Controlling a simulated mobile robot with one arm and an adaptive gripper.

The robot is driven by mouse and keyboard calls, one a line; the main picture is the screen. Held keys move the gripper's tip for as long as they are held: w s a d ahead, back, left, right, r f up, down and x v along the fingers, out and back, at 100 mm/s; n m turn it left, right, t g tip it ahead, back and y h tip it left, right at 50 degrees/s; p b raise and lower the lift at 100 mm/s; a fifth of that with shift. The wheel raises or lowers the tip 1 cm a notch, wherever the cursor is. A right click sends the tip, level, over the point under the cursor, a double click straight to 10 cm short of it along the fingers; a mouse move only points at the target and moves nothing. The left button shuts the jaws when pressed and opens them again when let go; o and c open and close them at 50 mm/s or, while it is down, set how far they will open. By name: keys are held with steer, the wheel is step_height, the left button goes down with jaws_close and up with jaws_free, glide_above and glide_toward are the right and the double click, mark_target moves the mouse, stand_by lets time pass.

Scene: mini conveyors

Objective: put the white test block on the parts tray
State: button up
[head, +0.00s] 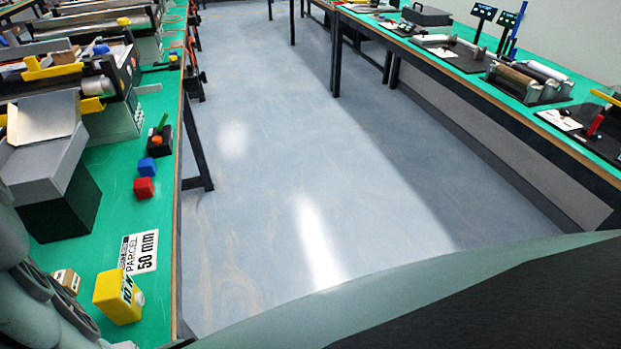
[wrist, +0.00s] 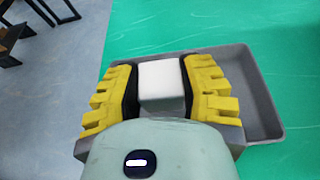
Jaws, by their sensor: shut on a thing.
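The white test block (wrist: 161,86) is between the yellow-padded fingers of my gripper (wrist: 160,80) in the wrist view. My gripper is shut on it, with one finger on each side. The grey parts tray (wrist: 266,105) lies on the green table behind and below the block. From this view the block overlaps the tray's area, and I cannot tell whether it touches the tray floor. The fingers and my wrist hide the near left part of the tray. In the head view I make out neither the block, the tray nor my gripper.
In the wrist view, the green tabletop (wrist: 230,28) is bare beyond the tray, with floor (wrist: 60,100) to the left.

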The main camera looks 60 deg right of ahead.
steer(key=shift+s+a, duration=0.2)
steer(key=shift+a, duration=0.35)
steer(key=shift+f, duration=0.15)
steer(key=shift+f+b, duration=0.7)
steer(key=shift+f, duration=1)
steer(key=shift+f, duration=0.15)
steer(key=o, duration=1.1)
steer(key=shift+r, duration=0.25)
steer(key=v, duration=1.2)
